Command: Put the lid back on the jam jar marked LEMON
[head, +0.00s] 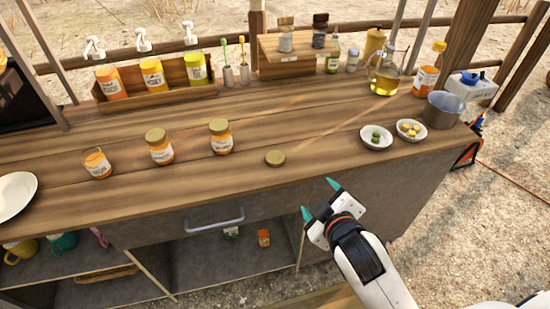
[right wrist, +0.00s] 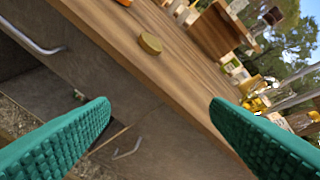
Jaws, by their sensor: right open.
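A gold lid (head: 275,158) lies flat on the wooden counter, apart from the jars; it also shows in the right wrist view (right wrist: 150,43). An open jam jar (head: 97,164) with orange contents stands upright to the left, without a lid. Two more jam jars, the middle one (head: 160,149) and the right one (head: 221,139), stand upright with gold lids on. I cannot read which label says LEMON. My right gripper (head: 320,199), with teal fingers, is open and empty in front of the counter's front edge, right of and nearer than the lid. My left gripper is out of view.
Two small bowls (head: 376,144) (head: 411,138) and a metal pot (head: 442,117) stand on the right. A wooden rack of pump bottles (head: 160,102) and a raised box (head: 290,68) line the back. A white plate (head: 16,193) lies far left. The counter around the lid is clear.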

